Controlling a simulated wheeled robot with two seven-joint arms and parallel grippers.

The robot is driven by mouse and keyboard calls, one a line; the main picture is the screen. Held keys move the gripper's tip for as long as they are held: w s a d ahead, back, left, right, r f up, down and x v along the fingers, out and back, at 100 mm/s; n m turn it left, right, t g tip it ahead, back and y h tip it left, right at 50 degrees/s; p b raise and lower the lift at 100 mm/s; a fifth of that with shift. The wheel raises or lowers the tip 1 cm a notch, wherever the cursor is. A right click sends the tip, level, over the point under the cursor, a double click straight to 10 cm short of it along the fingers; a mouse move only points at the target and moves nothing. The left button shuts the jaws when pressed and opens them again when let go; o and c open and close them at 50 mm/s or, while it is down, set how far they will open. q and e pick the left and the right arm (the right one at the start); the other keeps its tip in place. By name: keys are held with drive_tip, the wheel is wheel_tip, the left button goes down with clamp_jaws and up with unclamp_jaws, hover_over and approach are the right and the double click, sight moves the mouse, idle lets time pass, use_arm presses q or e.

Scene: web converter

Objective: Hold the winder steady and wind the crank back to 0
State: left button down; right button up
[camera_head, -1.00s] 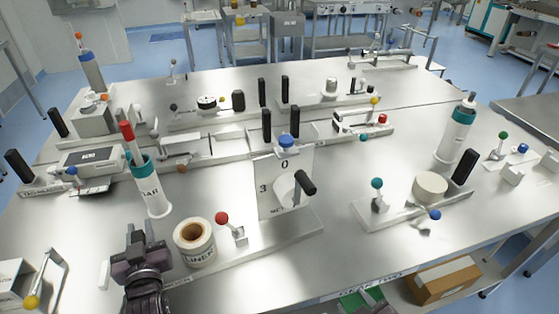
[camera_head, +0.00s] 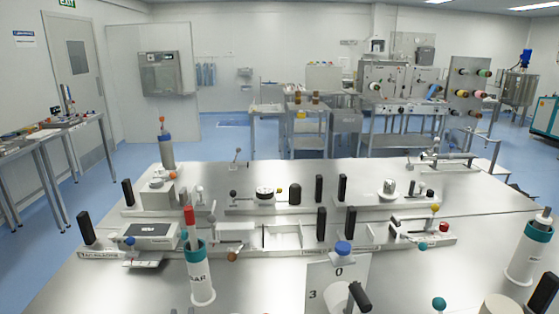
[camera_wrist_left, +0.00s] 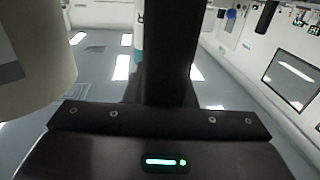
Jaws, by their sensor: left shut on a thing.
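The winder's white dial plate (camera_head: 320,272) stands at the bottom centre of the head view, with a 0 at its top and a 3 at its left. A blue knob (camera_head: 343,248) is at its top edge. The crank's black grip (camera_head: 360,297) sticks out to the right of the white hub (camera_head: 337,297). The frame edge cuts off the lower part. The left gripper is outside the head view. My right gripper is not seen.
A white cylinder with a teal collar (camera_head: 202,285) stands left of the dial. Several fixtures with black posts (camera_head: 321,222) line the bench (camera_head: 270,290) behind. A teal knob (camera_head: 439,304) and another white cylinder (camera_head: 527,255) are at the right. A pale round body (camera_wrist_left: 30,60) fills the wrist view's upper left.

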use_arm(q)
drive_tip(key=shift+f, duration=0.3)
drive_tip(key=c, duration=1.4)
unclamp_jaws()
drive_tip(key=shift+o, duration=1.4)
drive_tip(key=shift+r, duration=0.2)
drive_tip(key=s+d, duration=0.1)
drive_tip(key=s, duration=1)
drive_tip(key=shift+s+d, duration=0.3)
drive_tip(key=shift+s, duration=0.1)
